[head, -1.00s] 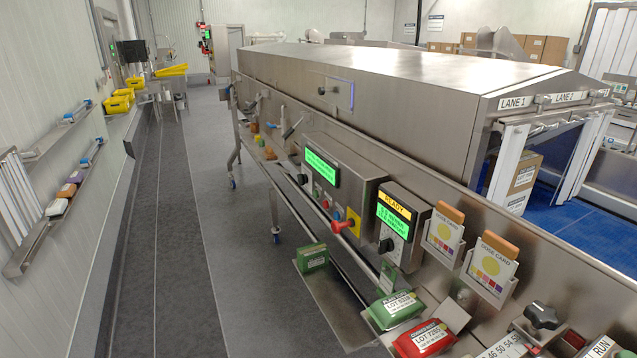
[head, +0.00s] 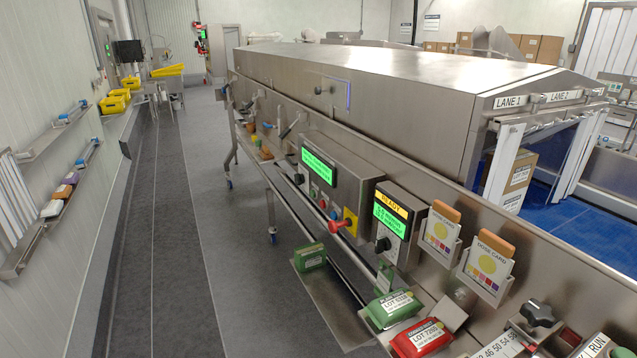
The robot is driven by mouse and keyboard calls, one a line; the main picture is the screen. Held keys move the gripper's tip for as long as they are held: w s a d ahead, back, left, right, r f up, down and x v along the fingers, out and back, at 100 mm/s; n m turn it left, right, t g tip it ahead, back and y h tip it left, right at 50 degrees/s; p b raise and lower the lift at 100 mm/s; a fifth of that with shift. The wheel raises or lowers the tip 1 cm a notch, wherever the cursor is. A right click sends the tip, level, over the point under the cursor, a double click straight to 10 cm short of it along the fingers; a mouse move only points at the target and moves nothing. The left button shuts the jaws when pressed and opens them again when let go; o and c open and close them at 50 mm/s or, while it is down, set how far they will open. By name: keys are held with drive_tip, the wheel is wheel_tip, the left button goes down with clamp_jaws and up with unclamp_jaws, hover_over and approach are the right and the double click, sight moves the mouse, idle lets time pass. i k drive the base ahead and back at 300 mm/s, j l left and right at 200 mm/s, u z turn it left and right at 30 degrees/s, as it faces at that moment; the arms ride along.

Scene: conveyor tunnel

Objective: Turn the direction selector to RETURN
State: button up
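No knob in view carries a readable RETURN label, so I cannot tell which one is the direction selector. A small black knob (head: 383,244) is on the READY panel (head: 392,205). A larger black knob (head: 538,312) is at the lower right, above a numbered scale. A RUN label (head: 597,345) is cut off by the picture's edge. My gripper is not in view.
The steel conveyor tunnel (head: 390,85) runs along the right side. Green (head: 393,308) and red (head: 421,337) lot packs and dose cards (head: 489,262) are along the near side. Wall shelves (head: 50,220) line the left. The grey floor aisle (head: 180,250) between is clear.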

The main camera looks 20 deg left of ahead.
sight(300, 179)
drive_tip(key=j+u, duration=0.2)
drive_tip(key=j, duration=0.15)
drive_tip(key=i+j+u, duration=0.15)
drive_tip(key=j, duration=0.2)
drive_tip(key=j+u, duration=0.2)
drive_tip(key=j, duration=0.15)
drive_tip(key=i+j+u, duration=0.15)
drive_tip(key=i+j+z, duration=0.15)
drive_tip(key=i+j, duration=0.15)
drive_tip(key=i+j+z, duration=0.1)
drive_tip(key=i+j, duration=0.2)
drive_tip(key=j, duration=0.15)
drive_tip(key=i+j+z, duration=0.15)
drive_tip(key=i+j, duration=0.15)
drive_tip(key=j, duration=0.15)
